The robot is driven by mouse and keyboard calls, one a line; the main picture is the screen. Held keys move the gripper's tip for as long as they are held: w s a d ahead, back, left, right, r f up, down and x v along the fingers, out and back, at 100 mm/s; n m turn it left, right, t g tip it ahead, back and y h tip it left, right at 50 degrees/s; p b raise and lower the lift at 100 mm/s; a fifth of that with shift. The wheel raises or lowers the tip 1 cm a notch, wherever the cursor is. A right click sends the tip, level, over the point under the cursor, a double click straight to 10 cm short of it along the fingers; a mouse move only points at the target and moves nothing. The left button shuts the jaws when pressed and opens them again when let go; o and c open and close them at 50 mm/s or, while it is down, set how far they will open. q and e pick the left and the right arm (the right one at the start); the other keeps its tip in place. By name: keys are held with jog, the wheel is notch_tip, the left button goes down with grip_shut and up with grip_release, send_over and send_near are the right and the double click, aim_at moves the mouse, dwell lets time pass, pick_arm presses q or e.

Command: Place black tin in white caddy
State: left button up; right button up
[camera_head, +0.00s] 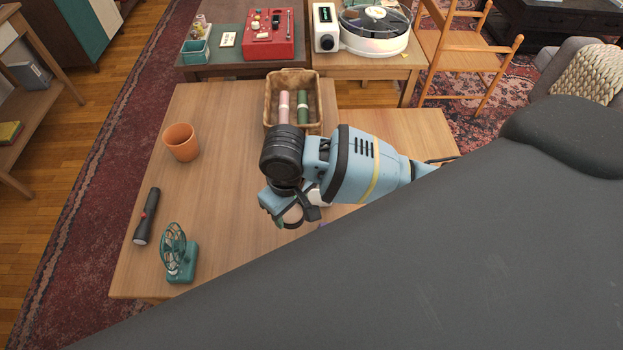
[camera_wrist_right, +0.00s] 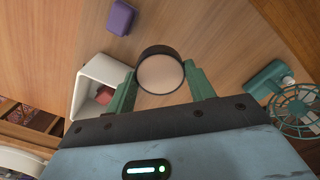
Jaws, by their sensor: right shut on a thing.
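The black tin (camera_wrist_right: 160,73), round with a beige face and black rim, is held between the green fingers of my right gripper (camera_wrist_right: 163,80), which is shut on it. In the head view the right gripper (camera_head: 291,216) holds the tin (camera_head: 293,215) above the wooden table. The white caddy (camera_wrist_right: 88,70) is beside the gripper in the right wrist view, with a reddish thing inside. In the head view the caddy is mostly hidden behind my right arm. My left gripper is not in view.
A purple block (camera_wrist_right: 121,17) lies near the caddy. A wicker basket (camera_head: 270,108) with rolls is at the back. The table's middle left is clear.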

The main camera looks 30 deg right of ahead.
jog(key=shift+w, duration=0.15)
jog(key=shift+w+d+f+b, duration=0.25)
jog(key=shift+w+d, duration=1.5)
jog(key=shift+d, duration=0.05)
jog(key=shift+w+d+f+b, duration=0.2)
jog(key=shift+w+d, duration=1.55)
jog(key=shift+w+d+f+b, duration=0.25)
jog(key=shift+w+d, duration=1.5)
jog(key=shift+d, duration=0.05)
jog(key=f, duration=0.3)
jog(key=shift+w+d, duration=0.2)
jog(key=shift+d, duration=0.1)
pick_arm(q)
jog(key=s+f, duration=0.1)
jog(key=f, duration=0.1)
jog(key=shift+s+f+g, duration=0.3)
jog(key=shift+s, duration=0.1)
pick_arm(e)
jog(key=shift+f, duration=0.25)
jog(key=shift+f, duration=0.25)
jog(key=o, duration=0.7)
jog(key=shift+o, duration=0.2)
